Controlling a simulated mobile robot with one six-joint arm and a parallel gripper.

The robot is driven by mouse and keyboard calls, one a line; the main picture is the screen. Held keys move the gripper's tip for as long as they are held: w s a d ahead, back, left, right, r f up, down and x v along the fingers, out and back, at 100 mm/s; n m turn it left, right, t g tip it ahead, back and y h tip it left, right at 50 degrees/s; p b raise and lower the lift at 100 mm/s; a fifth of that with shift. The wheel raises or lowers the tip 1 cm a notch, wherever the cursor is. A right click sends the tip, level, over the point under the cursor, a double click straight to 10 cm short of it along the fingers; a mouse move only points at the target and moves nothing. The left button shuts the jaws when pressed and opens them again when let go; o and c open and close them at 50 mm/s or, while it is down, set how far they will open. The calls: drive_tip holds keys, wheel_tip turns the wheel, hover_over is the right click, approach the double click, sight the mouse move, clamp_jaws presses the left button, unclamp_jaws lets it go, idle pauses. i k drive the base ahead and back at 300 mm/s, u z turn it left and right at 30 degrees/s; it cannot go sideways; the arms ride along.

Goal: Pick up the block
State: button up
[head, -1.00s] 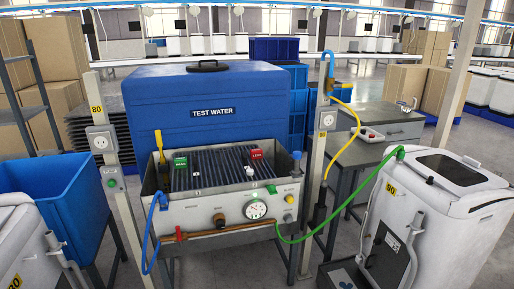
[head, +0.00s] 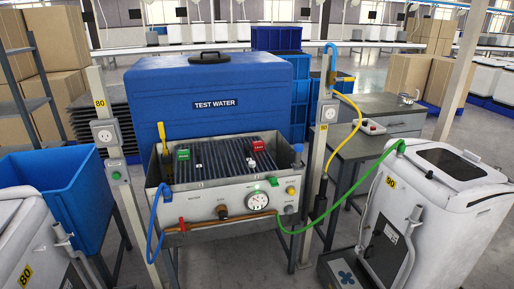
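My gripper is not in view. No plain block is clearly marked out. On the slatted rack in the grey test basin (head: 205,202) sit a small green block-like piece (head: 183,154) at left and a small red one (head: 258,145) at right. Both carry white lettering too small to read. Small white pieces (head: 252,163) lie on the slats near them. I cannot tell which piece is the block.
A blue "TEST WATER" tank (head: 217,85) stands behind the basin. Posts flank it, a blue bin (head: 65,190) is at left and a white machine (head: 440,190) at right. A yellow-handled tool (head: 162,135) stands in the basin. Green (head: 345,194) and blue (head: 152,235) hoses hang in front.

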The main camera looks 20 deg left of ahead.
sight(257, 146)
drive_tip(key=u, duration=0.85)
drive_tip(key=i, duration=1.85)
drive_tip(key=z, duration=1.85)
drive_tip(key=k, duration=0.1)
drive_tip(key=u, duration=3.4)
